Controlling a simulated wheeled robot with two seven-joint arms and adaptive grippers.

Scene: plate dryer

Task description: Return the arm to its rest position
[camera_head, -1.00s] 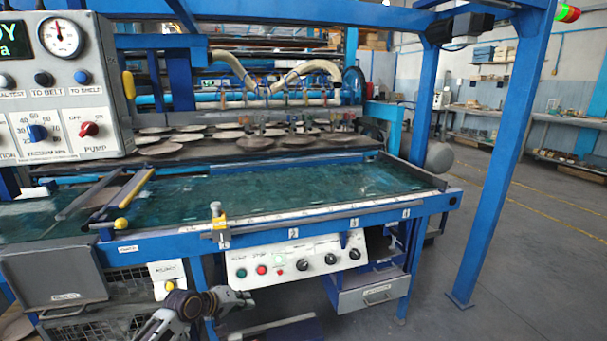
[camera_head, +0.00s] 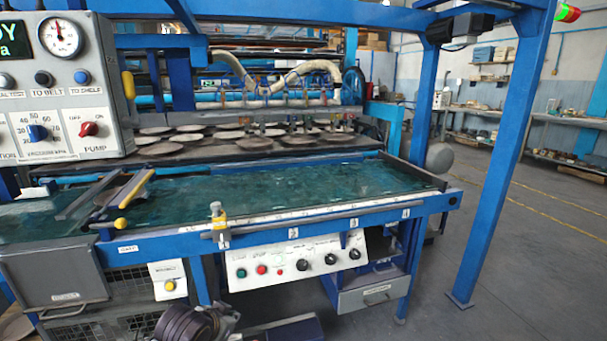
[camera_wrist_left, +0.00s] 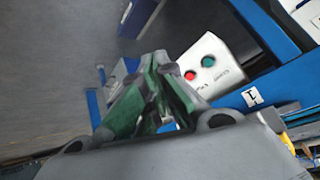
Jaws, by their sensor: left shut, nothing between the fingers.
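My left arm's dark wrist (camera_head: 190,322) is at the bottom edge of the head view, low in front of the machine. Its fingers are not clear there. In the left wrist view my left gripper (camera_wrist_left: 158,62) shows green finger pads, shut with nothing between them. It is apart from the white button panel (camera_wrist_left: 200,68), which lies beyond it with a red and a green button. My right gripper is in neither view.
The blue-framed machine with a green belt (camera_head: 290,195) stands in front. The button panel also shows in the head view (camera_head: 285,270). A drawer (camera_head: 365,297) hangs under the bench. Several round plates lie behind the belt. The floor (camera_head: 540,270) at the right is open.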

